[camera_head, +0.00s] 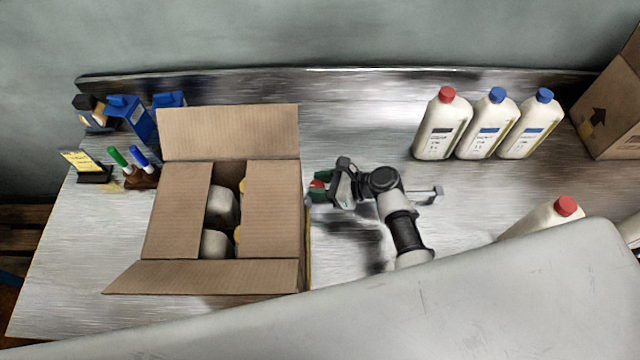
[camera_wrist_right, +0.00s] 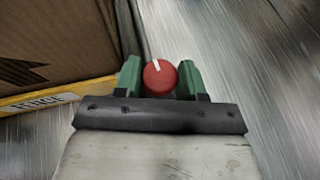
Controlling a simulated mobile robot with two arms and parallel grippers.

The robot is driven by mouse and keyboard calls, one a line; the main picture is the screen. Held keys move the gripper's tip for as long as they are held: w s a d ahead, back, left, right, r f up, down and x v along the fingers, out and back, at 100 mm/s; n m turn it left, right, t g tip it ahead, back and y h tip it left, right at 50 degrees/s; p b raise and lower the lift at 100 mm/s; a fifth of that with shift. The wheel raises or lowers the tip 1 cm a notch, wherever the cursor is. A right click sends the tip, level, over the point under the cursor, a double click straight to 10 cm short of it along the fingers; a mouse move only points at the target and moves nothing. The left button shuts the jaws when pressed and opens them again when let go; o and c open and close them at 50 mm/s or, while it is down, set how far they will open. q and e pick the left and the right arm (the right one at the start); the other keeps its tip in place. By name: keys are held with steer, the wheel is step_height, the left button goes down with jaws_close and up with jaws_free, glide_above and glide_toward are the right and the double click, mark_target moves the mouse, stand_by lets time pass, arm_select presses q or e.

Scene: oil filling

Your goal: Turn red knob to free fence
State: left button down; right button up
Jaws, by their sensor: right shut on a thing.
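The red knob (camera_wrist_right: 160,78) with a white mark sits between the green fingertips of my right gripper (camera_wrist_right: 160,82), which is shut on it. In the head view my right gripper (camera_head: 319,186) is just right of the open cardboard box, with a bit of red showing between its fingers. The fence (camera_wrist_right: 40,102), a yellow strip with a "FENCE" label, runs along the base of the box in the right wrist view. In the head view only a thin yellow edge of it shows beside the box. My left gripper is not in view.
The open cardboard box (camera_head: 270,205) holds pale bottles. Bottles with a red cap (camera_head: 442,125) and blue caps (camera_head: 487,125) stand at the back right. Another box (camera_head: 612,110) is at the far right. Markers (camera_head: 120,160) and blue cartons (camera_head: 133,118) stand at the left.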

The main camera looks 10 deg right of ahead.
steer(key=n+g, duration=0.1)
steer(key=n+g+y, duration=0.1)
steer(key=n+g, duration=0.1)
steer(key=shift+w+d+n+g+b, duration=0.1)
steer(key=shift+w+n+g+b, duration=0.1)
steer(key=shift+n+g+b, duration=0.15)
steer(key=n+g+b, duration=0.1)
steer(key=n+g, duration=0.1)
steer(key=g, duration=0.1)
steer(key=shift+w+n+y, duration=0.1)
steer(key=shift+n+y, duration=0.15)
steer(key=shift+y, duration=0.05)
steer(key=n+g+h+b, duration=0.1)
steer(key=n+g, duration=0.1)
steer(key=g, duration=0.1)
steer(key=n+g+b, duration=0.2)
steer(key=n+g, duration=0.1)
steer(key=shift+w+h+b, duration=0.2)
steer(key=shift+h+b, duration=0.1)
steer(key=shift+h, duration=0.1)
steer(key=shift+n+g+h, duration=0.5)
steer(key=shift+n+g, duration=0.35)
steer(key=shift+n, duration=0.15)
steer(key=shift+a+r+n+g+h+b, duration=0.15)
steer(key=shift+n+g+h+b, duration=0.25)
steer(key=shift+n+g+h, duration=0.5)
steer(key=o, duration=0.9)
